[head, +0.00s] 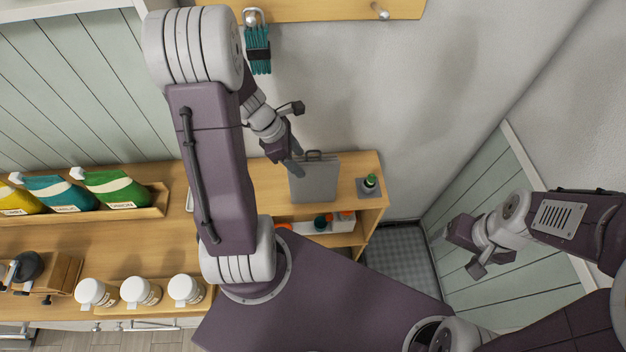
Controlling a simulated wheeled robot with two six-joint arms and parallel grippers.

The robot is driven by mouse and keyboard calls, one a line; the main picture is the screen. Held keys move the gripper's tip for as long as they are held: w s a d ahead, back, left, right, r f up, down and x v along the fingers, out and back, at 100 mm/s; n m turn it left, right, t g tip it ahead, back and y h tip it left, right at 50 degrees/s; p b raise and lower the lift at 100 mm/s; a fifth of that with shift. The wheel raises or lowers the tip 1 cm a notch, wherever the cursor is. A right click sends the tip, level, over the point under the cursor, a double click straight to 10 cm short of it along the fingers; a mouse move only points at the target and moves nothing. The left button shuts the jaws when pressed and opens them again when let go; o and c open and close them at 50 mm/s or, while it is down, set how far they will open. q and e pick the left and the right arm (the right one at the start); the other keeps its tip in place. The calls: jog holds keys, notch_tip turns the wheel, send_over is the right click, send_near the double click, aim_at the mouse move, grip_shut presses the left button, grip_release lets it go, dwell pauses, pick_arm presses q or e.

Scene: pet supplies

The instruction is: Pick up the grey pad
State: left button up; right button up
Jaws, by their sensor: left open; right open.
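A small grey square pad (361,191) lies on the wooden counter near its right end. My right gripper (463,256) is open and empty, over to the right of the counter and well away from the pad.
A grey flat case with a handle (315,183) is on the counter left of the pad. A grey mat (403,278) lies on the floor.

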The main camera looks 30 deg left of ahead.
aim_at(308, 167)
pick_arm(q)
jog(key=shift+w+a+f, duration=0.1)
jog(key=shift+w+f, duration=0.15)
jog(key=shift+f, duration=0.1)
jog(key=shift+w+d+f, duration=0.25)
jog(key=shift+w+f, duration=0.15)
jog(key=shift+f, duration=0.15)
jog(key=shift+w+d+f, duration=0.25)
jog(key=shift+w+f, duration=0.15)
jog(key=shift+f, duration=0.15)
jog(key=x, duration=0.2)
jog(key=shift+d+f+b, duration=0.2)
jog(key=shift+d+b, duration=0.15)
jog(key=shift+s+f, duration=0.15)
jog(key=shift+a, duration=0.1)
jog(key=c, duration=0.8)
grip_shut()
pick_arm(e)
jog(key=shift+w+f, duration=0.5)
jog(key=shift+w, duration=0.05)
